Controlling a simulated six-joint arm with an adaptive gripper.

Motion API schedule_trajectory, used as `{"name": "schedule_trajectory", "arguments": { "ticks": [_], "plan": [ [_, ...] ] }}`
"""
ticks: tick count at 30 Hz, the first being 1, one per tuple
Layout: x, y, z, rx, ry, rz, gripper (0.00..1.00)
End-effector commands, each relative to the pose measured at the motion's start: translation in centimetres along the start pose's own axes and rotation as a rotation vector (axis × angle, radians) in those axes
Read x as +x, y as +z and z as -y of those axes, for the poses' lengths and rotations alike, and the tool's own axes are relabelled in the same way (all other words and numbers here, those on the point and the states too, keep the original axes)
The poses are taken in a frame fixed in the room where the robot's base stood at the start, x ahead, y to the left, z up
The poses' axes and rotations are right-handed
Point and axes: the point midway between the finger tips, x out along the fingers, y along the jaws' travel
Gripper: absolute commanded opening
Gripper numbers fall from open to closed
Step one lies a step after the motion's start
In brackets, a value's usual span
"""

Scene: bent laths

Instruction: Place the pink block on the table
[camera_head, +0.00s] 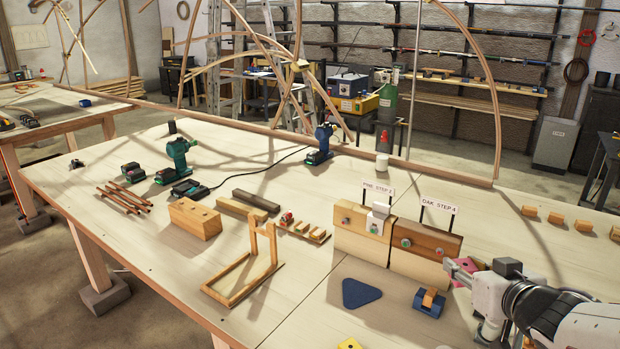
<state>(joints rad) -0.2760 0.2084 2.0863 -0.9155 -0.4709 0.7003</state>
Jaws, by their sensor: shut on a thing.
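The pink block (465,265) shows at the right, just right of the oak-labelled wooden blocks. My gripper (458,274) is shut on it. My gripper and wrist hide part of the block, so its full shape and its height above the table cannot be told. The table (335,268) is a large light wooden top with bare surface around its middle and front.
Beside my gripper stand wooden blocks with PINE STEP and OAK STEP signs (438,207). A blue triangular pad (360,293) and a blue holder (428,303) lie in front. A wooden frame (243,279), a wooden block (194,219) and drills (177,160) stand left.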

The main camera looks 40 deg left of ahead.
Motion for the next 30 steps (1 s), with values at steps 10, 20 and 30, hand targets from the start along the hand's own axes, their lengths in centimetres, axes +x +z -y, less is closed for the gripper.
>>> {"name": "schedule_trajectory", "arguments": {
  "ticks": [10, 20, 30],
  "plan": [
    [2.1, -0.2, 7.7, -0.029, -0.071, 0.002, 0.04],
    [3.0, 0.5, 11.9, -0.043, -0.109, 0.005, 0.04],
    [5.1, 5.6, 11.8, -0.042, -0.106, 0.007, 0.04]
  ]
}}
